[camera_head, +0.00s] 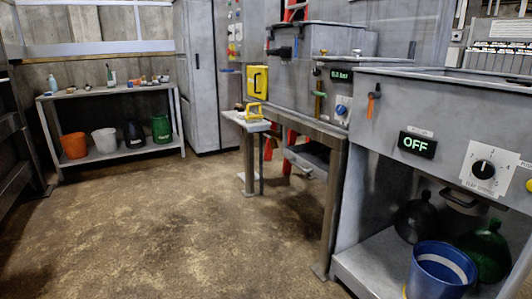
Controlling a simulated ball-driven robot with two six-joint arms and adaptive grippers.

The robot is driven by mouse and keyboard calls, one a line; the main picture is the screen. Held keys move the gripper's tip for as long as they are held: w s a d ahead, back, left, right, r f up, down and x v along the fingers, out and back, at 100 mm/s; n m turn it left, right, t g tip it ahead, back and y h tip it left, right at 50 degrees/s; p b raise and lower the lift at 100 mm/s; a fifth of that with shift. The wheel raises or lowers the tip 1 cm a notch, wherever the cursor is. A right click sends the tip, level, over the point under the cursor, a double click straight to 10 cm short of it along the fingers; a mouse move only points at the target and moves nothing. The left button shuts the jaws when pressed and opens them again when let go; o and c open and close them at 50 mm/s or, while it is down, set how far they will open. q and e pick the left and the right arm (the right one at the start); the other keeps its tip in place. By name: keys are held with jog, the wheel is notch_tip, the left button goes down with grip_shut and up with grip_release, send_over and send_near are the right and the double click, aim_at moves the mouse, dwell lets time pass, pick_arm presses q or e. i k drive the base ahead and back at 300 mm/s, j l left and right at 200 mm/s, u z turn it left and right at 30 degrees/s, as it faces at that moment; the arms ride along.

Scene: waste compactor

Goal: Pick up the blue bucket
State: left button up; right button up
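The blue bucket (440,270) stands at the bottom right of the head view, at the front of the low shelf under the grey machine. It is upright with its open top facing up, and its lower part is cut off by the picture edge. A light band shows inside it. Neither of my grippers is in view.
A dark jug (415,220) and a green jug (487,252) stand behind and beside the bucket. The machine (420,110) overhangs the shelf (372,262). An orange bucket (75,145) and a white bucket (105,140) stand on a far rack. The floor (180,230) is clear.

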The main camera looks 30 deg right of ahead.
aim_at(438, 270)
jog(key=z, duration=2.2)
jog(key=i+j+z, duration=0.1)
jog(key=i+j, duration=0.2)
jog(key=j, duration=0.15)
